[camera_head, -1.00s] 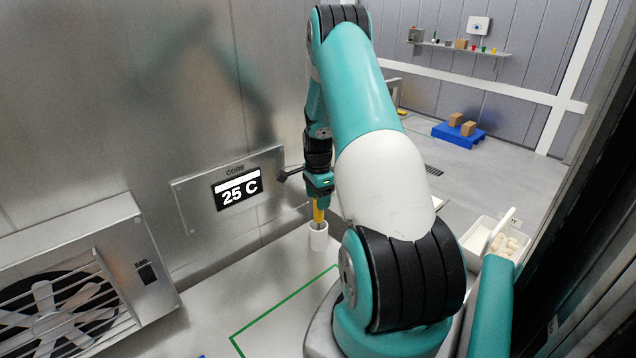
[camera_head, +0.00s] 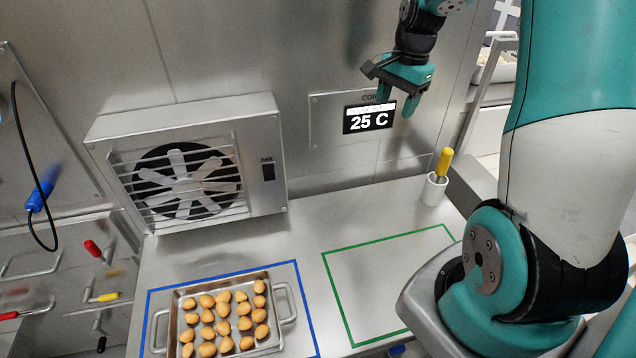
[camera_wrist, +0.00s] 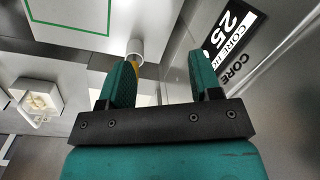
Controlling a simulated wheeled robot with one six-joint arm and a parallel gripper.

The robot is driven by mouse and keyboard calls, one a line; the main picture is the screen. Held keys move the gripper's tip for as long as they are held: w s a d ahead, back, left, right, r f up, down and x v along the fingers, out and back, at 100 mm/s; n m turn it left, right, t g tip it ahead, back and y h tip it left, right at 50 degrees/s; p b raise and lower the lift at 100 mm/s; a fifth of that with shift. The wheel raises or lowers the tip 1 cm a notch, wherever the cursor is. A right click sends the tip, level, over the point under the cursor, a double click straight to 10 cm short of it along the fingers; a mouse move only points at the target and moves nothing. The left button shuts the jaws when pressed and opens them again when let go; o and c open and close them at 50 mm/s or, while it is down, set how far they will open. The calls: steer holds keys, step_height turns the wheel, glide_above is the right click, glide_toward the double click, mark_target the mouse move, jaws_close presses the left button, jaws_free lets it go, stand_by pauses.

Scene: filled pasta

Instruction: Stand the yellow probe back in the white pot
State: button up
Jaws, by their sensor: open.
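The yellow probe (camera_head: 445,161) stands in the white pot (camera_head: 433,190) at the back right of the steel counter, leaning slightly, its yellow handle above the rim. My gripper (camera_head: 397,108) is open and empty, raised above and to the left of the pot, in front of the wall display. In the wrist view the white pot (camera_wrist: 136,49) shows past my open fingers (camera_wrist: 165,75). The probe (camera_wrist: 136,72) is there partly hidden behind the left finger.
A display panel (camera_head: 370,117) reading 25 C is on the back wall. A fan unit (camera_head: 270,130) stands left of it. A steel tray (camera_head: 289,318) of filled pasta lies inside a blue outline. The green-outlined area (camera_head: 385,285) is empty.

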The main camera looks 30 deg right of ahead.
steer(key=s+a+r+n+y, duration=0.1)
steer(key=s+a+r+n, duration=0.15)
steer(key=a+n, duration=0.4)
steer(key=s+a+r+n, duration=0.2)
steer(key=s+a+n, duration=0.1)
steer(key=a, duration=0.7)
steer(key=s+a+r+n+y, duration=0.1)
steer(key=s+a+r+n, duration=0.15)
steer(key=a+n, duration=0.45)
steer(key=s+a+n+g+y, duration=0.1)
steer(key=s+a+n, duration=0.5)
steer(key=s+a, duration=0.4)
steer(key=shift+s+r, duration=0.2)
steer(key=shift+s, duration=0.85)
